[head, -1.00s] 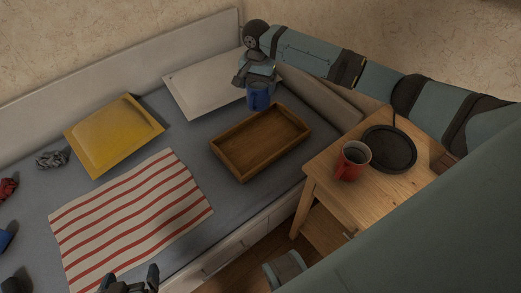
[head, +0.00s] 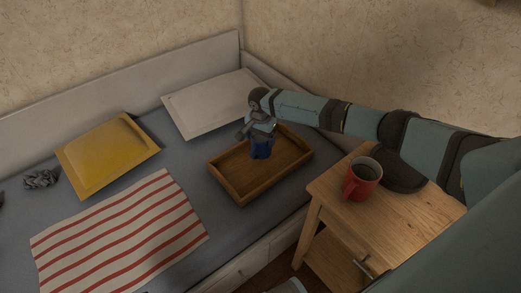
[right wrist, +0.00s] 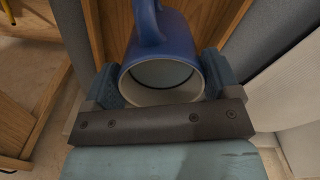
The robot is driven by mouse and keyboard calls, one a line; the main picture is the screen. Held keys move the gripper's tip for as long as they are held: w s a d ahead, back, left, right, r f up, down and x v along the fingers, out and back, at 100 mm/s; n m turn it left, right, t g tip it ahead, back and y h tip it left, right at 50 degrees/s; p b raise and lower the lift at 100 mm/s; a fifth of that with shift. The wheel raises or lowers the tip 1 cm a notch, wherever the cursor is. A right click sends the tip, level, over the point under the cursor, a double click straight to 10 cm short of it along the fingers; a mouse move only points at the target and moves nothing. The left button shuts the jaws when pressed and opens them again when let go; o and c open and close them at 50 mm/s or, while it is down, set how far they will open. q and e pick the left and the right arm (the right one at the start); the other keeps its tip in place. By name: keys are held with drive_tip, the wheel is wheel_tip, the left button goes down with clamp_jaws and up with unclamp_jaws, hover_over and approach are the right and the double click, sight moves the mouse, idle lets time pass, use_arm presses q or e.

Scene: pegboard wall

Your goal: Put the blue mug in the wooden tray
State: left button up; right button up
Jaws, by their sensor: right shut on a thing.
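The blue mug (head: 261,151) is in my right gripper (head: 262,138), over the far right part of the wooden tray (head: 235,177) in the head view. The tray lies on the grey bed and looks otherwise empty. I cannot tell whether the mug's base touches the tray floor. In the right wrist view the two fingers of the right gripper (right wrist: 163,84) are shut on the blue mug (right wrist: 167,48), one on each side. Its open rim faces the camera and its handle points away. My left gripper is out of view.
A red mug (head: 362,180) and a dark round plate (head: 400,174) are on the wooden bedside table (head: 330,207), below my right arm. A striped cloth (head: 120,235), a yellow cushion (head: 106,154) and a white pillow (head: 209,103) lie around the tray on the bed.

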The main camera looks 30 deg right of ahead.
sight(261, 147)
drive_tip(key=shift+f+b, duration=0.7)
drive_tip(key=shift+f, duration=1.7)
drive_tip(key=shift+f, duration=0.15)
drive_tip(key=o, duration=1.1)
wheel_tip(261, 147, up, 12)
drive_tip(key=p, duration=0.4)
